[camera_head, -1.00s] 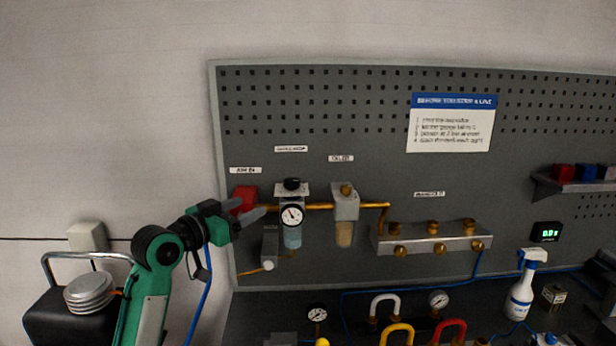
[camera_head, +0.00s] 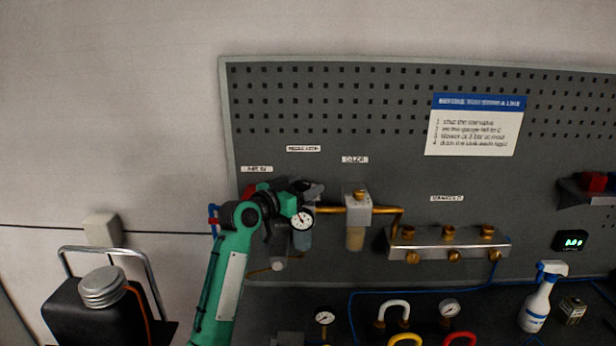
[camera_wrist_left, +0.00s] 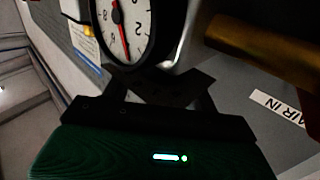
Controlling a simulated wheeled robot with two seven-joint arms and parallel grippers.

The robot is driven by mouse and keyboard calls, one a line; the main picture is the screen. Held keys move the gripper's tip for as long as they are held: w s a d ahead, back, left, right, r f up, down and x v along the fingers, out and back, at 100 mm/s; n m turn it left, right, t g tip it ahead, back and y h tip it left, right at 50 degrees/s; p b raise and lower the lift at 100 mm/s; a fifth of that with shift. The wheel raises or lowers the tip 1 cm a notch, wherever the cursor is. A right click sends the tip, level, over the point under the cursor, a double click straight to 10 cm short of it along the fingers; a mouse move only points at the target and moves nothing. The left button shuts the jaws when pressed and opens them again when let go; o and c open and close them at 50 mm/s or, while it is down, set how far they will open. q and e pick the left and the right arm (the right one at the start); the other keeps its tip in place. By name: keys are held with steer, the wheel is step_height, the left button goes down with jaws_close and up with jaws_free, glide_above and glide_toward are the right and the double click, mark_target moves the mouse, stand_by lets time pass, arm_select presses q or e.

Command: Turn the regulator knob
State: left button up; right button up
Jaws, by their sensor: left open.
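The regulator on the pegboard shows its round white gauge (camera_head: 302,218) and a clear bowl (camera_head: 302,240) below it. My left gripper (camera_head: 311,190) is at the top of the regulator, just above the gauge, with its jaws open. The dark jaws cover the regulator knob, so I cannot tell whether they touch it. In the left wrist view the gauge (camera_wrist_left: 123,27) is large and close, with a red needle, right beside the jaws (camera_wrist_left: 168,88). The knob cannot be made out there. My right gripper is not in view.
The oiler (camera_head: 357,208) and a brass pipe (camera_head: 330,209) stand right of the regulator. A manifold (camera_head: 448,241) with several brass fittings is further right. Gauges, coloured padlocks and a spray bottle (camera_head: 541,297) are on the bench below. A red part (camera_head: 249,190) is behind my arm.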

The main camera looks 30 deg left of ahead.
arm_select(q)
steer(key=shift+w+d+r, duration=0.1)
steer(key=shift+w+r, duration=0.05)
steer(key=shift+w, duration=0.7)
steer(key=c, duration=1)
steer(key=shift+n+y+p, duration=0.7)
steer(key=shift+y+p, duration=0.4)
steer(key=shift+p, duration=0.05)
steer(key=n+y+p, duration=0.1)
steer(key=n+y, duration=0.1)
steer(key=y, duration=0.1)
steer(key=shift+p, duration=0.4)
steer(key=shift+a+n+g+y+p, duration=0.25)
steer(key=shift+n+y, duration=0.3)
steer(key=shift+y, duration=0.35)
steer(key=shift+a+n+g+y+p, duration=0.1)
steer(key=shift+n+y+p, duration=0.2)
steer(key=shift+n+y, duration=0.45)
arm_select(e)
steer(key=shift+a+r, duration=0.1)
steer(key=shift+r, duration=2.75)
arm_select(q)
steer(key=shift+s+y, duration=0.1)
steer(key=shift+y, duration=0.35)
steer(key=o, duration=1)
steer(key=shift+a, duration=0.1)
